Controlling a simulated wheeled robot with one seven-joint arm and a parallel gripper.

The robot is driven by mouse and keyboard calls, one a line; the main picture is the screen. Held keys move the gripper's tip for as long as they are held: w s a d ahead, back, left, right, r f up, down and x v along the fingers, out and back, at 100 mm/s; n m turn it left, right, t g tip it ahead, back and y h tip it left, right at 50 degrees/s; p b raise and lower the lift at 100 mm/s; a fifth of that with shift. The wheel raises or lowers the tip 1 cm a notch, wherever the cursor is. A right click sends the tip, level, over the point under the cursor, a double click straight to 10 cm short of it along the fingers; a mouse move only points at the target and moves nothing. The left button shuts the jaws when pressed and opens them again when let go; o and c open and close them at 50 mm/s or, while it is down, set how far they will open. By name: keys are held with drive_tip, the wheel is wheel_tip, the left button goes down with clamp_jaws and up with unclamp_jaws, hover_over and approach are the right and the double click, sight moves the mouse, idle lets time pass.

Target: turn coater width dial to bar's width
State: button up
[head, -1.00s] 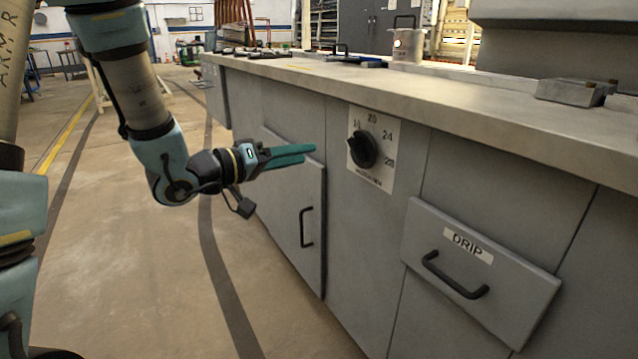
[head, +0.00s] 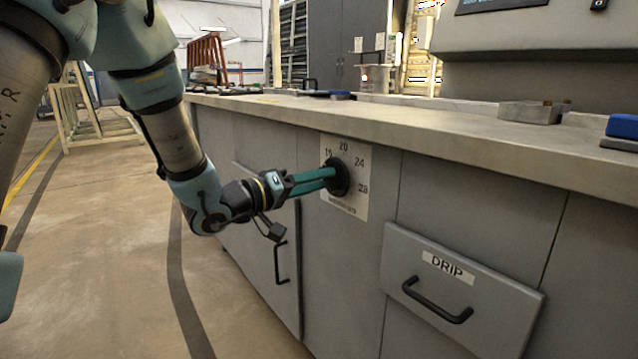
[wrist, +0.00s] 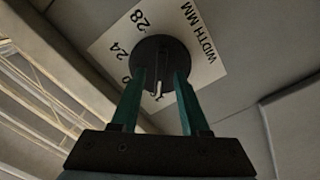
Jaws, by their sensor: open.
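The coater width dial is a round black knob (head: 343,177) on a white plate (head: 358,205) marked 20, 24, 28 and a partly hidden lower number, on the grey cabinet front. In the wrist view the dial (wrist: 160,55) shows with "WIDTH MM" lettering and a pale pointer line on it. My gripper (head: 328,179) is at the dial. In the wrist view its two green fingers (wrist: 157,92) are apart, one on each side of the knob's grip; I cannot tell whether they touch it. No bar is clearly identifiable.
A drawer labelled DRIP (head: 455,290) stands slightly out at the lower right. A cabinet door handle (head: 281,262) is below my gripper. The worktop (head: 400,118) overhangs above, with a metal block (head: 533,112) and a blue item (head: 622,127) on it.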

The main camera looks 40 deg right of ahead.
drive_tip(key=shift+d, duration=0.2)
drive_tip(key=shift+c, duration=0.2)
clamp_jaws()
idle(0.4)
